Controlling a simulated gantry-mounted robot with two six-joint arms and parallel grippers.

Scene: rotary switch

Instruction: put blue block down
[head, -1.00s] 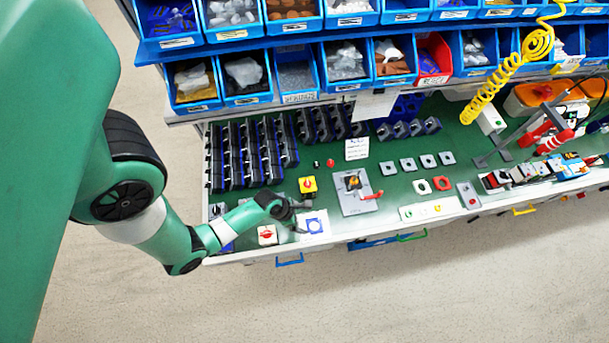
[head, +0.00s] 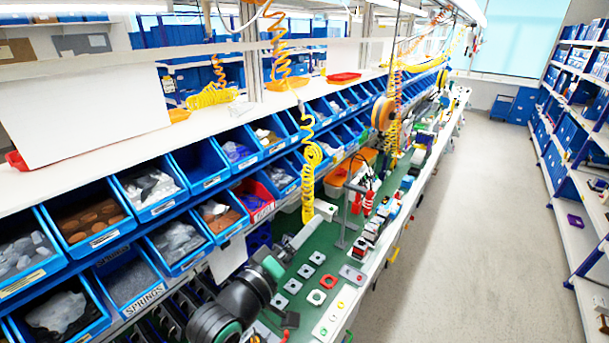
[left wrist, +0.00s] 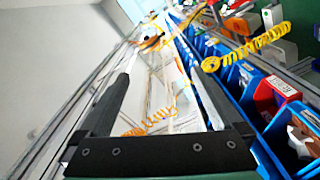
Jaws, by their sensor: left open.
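My left gripper (head: 298,238) is over the bench in the head view, at the end of the arm coming from the bottom left. In the left wrist view its two black fingers (left wrist: 160,82) are spread, with nothing between them. The gripper is aimed along the bench, with a yellow coil and bins beyond the fingers. I cannot make out a separate blue block in either current view; my arm covers part of the near bench. My right gripper does not show.
The green bench top (head: 322,243) holds several small grey square parts and a red ring (head: 328,281). Blue bins (head: 130,277) line the bench's back. A yellow coiled hose (head: 309,165) hangs over it. The aisle floor (head: 460,240) at the right is clear.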

